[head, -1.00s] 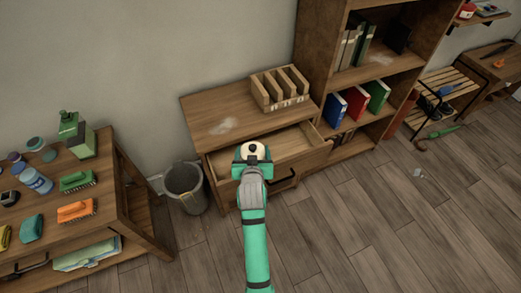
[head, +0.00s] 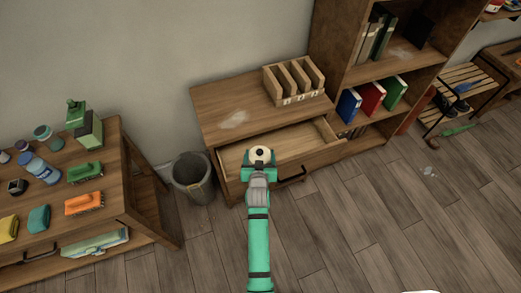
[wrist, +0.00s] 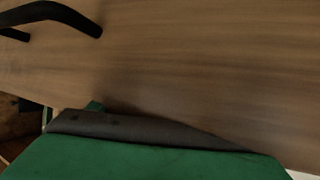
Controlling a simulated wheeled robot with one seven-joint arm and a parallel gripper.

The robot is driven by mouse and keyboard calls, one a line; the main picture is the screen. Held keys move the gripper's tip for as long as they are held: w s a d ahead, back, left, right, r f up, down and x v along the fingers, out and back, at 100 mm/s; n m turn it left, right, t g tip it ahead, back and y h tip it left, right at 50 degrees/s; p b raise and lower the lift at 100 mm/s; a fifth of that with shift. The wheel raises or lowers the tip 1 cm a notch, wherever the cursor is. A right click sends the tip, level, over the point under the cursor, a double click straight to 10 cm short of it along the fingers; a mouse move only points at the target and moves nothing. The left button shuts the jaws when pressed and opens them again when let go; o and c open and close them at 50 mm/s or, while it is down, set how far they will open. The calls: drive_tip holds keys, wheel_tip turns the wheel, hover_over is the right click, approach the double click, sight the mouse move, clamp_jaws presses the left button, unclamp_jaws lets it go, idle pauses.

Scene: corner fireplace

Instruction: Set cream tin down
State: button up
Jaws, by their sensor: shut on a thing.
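The cream tin (head: 261,153) is a small round cream-coloured thing with a dark centre, seen from above in the head view. My gripper (head: 260,167) is shut on it and partly hides it. In the head view they overlap the left part of an open, empty-looking drawer (head: 296,143) in a low wooden cabinet (head: 215,103). I cannot tell the tin's height over the drawer. In the wrist view, green and dark gripper parts (wrist: 150,155) fill the bottom, beside a wooden face with a black handle (wrist: 60,12). The tin is not recognisable there.
A grey bin (head: 192,178) stands left of the cabinet. A table with brushes and bottles (head: 125,190) is at left, a bookshelf (head: 385,65) at right. Floor to the right is mostly open.

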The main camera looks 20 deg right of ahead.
drive_tip(key=shift+w+f, duration=0.1)
drive_tip(key=shift+f, duration=0.35)
drive_tip(key=w, duration=0.1)
drive_tip(key=w+d, duration=0.1)
drive_tip(key=w, duration=0.1)
drive_tip(key=shift+w+d+f, duration=0.2)
drive_tip(key=shift+w+f, duration=0.05)
drive_tip(key=shift+f, duration=0.3)
drive_tip(key=shift+f, duration=0.1)
drive_tip(key=o, duration=1.5)
drive_tip(key=shift+f, duration=0.1)
drive_tip(key=shift+o, duration=0.2)
